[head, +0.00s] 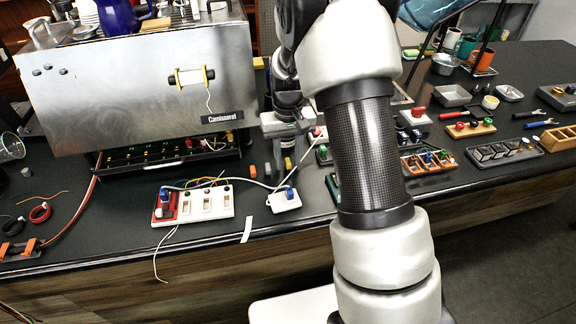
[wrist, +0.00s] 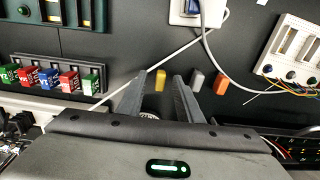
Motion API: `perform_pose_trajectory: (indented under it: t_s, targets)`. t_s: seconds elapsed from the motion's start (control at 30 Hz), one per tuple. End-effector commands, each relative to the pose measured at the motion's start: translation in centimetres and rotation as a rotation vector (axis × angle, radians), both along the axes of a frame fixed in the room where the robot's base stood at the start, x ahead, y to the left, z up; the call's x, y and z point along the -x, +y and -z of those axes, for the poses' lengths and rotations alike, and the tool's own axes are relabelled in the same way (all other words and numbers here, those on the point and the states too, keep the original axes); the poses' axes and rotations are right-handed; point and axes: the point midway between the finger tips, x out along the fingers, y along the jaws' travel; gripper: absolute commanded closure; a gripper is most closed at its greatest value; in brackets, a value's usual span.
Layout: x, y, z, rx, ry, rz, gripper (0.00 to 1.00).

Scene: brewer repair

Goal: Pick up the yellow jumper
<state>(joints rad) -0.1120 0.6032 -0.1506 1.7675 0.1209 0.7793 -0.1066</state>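The yellow jumper (wrist: 160,80) is a small upright-looking block on the dark counter. In the wrist view it shows between the tips of my two fingers, with a gap on either side. My gripper (wrist: 157,86) is open and empty, pointing down at it; I cannot tell the exact height left between them. In the head view the yellow jumper (head: 288,163) shows just below my gripper (head: 287,146), partly crowded by it.
A grey jumper (wrist: 197,79) and an orange jumper (wrist: 221,82) stand close beside the right finger. A white cable runs past the left finger. A white switch (head: 285,200) and a power strip (head: 207,204) lie nearer the front edge. The brewer (head: 140,80) stands at left.

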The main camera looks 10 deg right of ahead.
Motion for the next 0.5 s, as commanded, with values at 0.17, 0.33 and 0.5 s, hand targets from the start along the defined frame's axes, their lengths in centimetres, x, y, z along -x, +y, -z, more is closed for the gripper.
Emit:
perform_pose_trajectory:
  t_s: [0.17, 0.33, 0.5]
  targets:
    - [0.0, 0.01, -0.02, 0.0, 0.0, 0.0, 0.98]
    - [0.0, 0.0, -0.04, 0.0, 0.0, 0.0, 1.0]
    - [-0.02, 0.01, -0.29, 0.0, -0.001, 0.0, 1.0]
